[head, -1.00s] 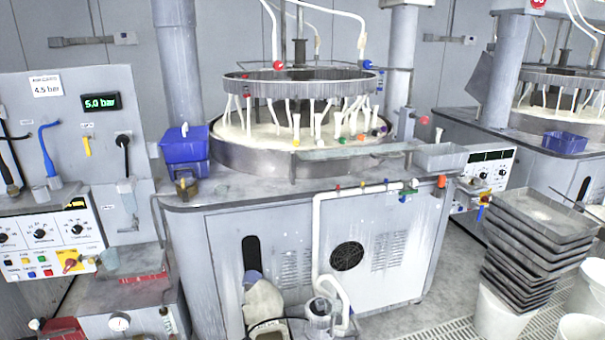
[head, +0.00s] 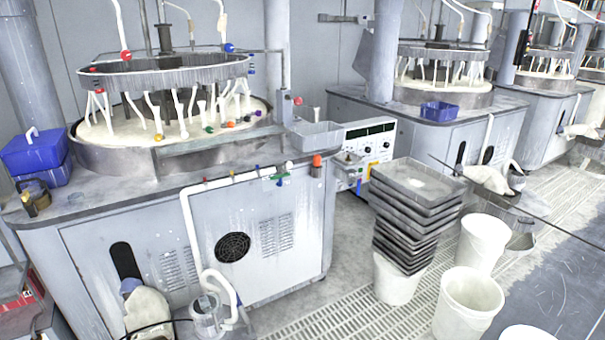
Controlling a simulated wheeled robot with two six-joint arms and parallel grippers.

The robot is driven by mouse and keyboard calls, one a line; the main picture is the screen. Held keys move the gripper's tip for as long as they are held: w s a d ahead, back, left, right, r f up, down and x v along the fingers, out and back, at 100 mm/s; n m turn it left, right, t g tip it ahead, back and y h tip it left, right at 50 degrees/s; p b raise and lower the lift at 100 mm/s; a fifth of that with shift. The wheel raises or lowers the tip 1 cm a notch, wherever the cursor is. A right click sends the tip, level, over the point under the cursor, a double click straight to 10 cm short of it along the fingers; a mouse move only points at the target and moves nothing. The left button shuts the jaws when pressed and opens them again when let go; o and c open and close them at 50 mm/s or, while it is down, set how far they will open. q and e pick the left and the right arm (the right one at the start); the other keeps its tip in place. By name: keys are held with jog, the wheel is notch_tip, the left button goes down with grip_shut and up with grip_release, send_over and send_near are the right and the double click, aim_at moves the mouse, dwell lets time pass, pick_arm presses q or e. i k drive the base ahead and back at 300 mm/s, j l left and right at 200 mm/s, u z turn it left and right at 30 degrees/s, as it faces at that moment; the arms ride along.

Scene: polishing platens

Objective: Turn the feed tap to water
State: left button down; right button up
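Neither of my grippers is in view. A white feed pipe (head: 192,225) climbs the front of the nearest polishing machine (head: 140,235) and runs right along its top edge. Small coloured valves sit along that pipe, among them a red one (head: 205,181), an orange one (head: 232,175) and a blue one (head: 258,169). At the pipe's right end is a green and blue tap fitting (head: 278,179). Its handle position and any labels are too small to read, and I cannot tell which valve is the feed tap.
A control box (head: 368,146) stands right of the machine. Stacked grey trays (head: 415,215) rest on a white bucket, with more white buckets (head: 468,300) nearby. A blue bin (head: 35,152) sits at the machine's left. Grated floor (head: 330,315) lies in front.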

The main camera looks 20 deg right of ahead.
aim_at(285, 174)
jog(key=i+l, duration=0.15)
jog(key=l, duration=0.25)
jog(key=i+l+u, duration=0.15)
jog(key=l, duration=0.25)
jog(key=i+l, duration=0.2)
jog(key=l, duration=0.2)
jog(key=i+l+u, duration=0.1)
jog(key=l, duration=0.3)
jog(key=i+l, duration=0.15)
jog(key=l, duration=0.25)
jog(key=i+l, duration=0.15)
jog(key=i, duration=0.25)
jog(key=i+l+u, duration=0.15)
jog(key=i, duration=0.2)
jog(key=i+l, duration=0.1)
jog(key=i, duration=0.3)
jog(key=u, duration=0.05)
